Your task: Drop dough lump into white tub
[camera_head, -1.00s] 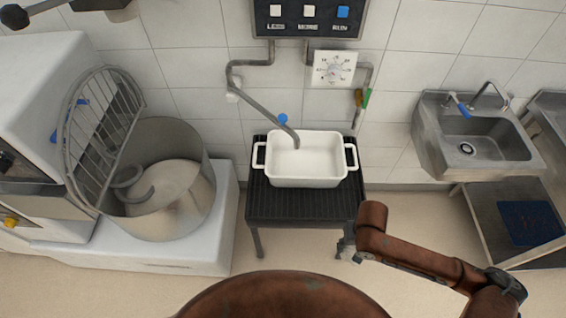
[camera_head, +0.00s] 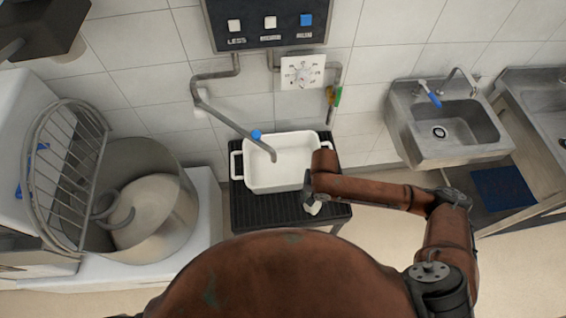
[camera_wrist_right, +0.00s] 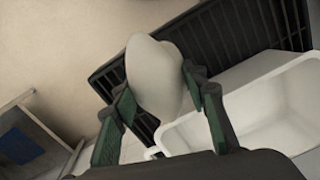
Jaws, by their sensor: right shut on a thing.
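The white tub (camera_head: 262,178) stands on a black slatted stand under a bent water pipe. It looks empty in the head view. In the right wrist view the tub (camera_wrist_right: 262,120) fills the lower right. My right gripper (camera_head: 311,203) is over the front right of the stand, beside the tub's near right corner. In the wrist view its green-padded fingers (camera_wrist_right: 160,105) are shut on the pale dough lump (camera_wrist_right: 152,72). In the head view only a small bit of the dough lump (camera_head: 313,209) shows below the gripper. My left gripper is not in view.
The black stand (camera_head: 245,212) has bare slats in front of the tub. The pipe (camera_head: 235,126) hangs over the tub's rear. A mixer bowl (camera_head: 150,205) with a wire guard stands at left. A sink (camera_head: 450,130) is at right.

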